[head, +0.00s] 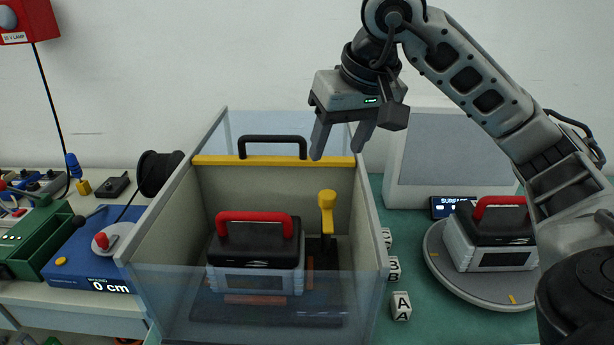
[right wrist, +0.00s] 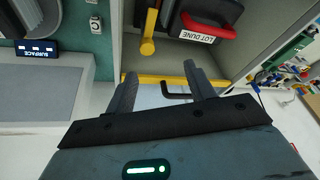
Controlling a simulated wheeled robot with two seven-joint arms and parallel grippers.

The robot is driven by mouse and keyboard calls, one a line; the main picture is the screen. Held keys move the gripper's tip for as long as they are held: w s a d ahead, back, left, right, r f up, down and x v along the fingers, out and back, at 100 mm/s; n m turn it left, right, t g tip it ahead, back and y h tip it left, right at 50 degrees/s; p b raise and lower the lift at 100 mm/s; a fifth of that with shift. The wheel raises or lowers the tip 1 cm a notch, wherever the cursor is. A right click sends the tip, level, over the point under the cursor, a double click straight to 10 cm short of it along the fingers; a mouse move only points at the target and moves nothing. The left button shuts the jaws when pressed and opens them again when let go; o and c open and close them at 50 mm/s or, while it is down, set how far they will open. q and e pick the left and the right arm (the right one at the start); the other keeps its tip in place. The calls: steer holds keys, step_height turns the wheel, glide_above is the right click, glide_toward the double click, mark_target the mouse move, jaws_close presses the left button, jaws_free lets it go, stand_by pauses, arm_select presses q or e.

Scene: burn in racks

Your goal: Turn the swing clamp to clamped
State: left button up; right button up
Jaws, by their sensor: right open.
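The swing clamp's yellow handle (head: 327,205) stands upright inside a clear-fronted box, on a black base. It also shows in the right wrist view (right wrist: 148,40). A grey unit with a red handle (head: 256,250) sits left of the clamp in the box; its label shows in the right wrist view (right wrist: 198,37). My right gripper (head: 340,148) is open and empty, pointing down above the back right of the box, higher than the clamp and apart from it. In the right wrist view its fingers (right wrist: 162,82) are spread. My left gripper is not in view.
The box has pale side walls (head: 370,250) and a yellow-edged back panel (head: 225,160) with a black handle. A second red-handled unit (head: 490,235) sits on a round plate (head: 480,285) at right. Lettered blocks (head: 401,306) stand between. A green tray (head: 45,235) is at left.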

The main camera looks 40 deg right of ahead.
steer(key=d+h, duration=0.1)
steer(key=d, duration=0.1)
steer(key=b, duration=0.2)
glide_toward(328, 194)
steer(key=x, duration=0.8)
steer(key=shift+w+f, duration=0.1)
steer(key=shift+f, duration=0.25)
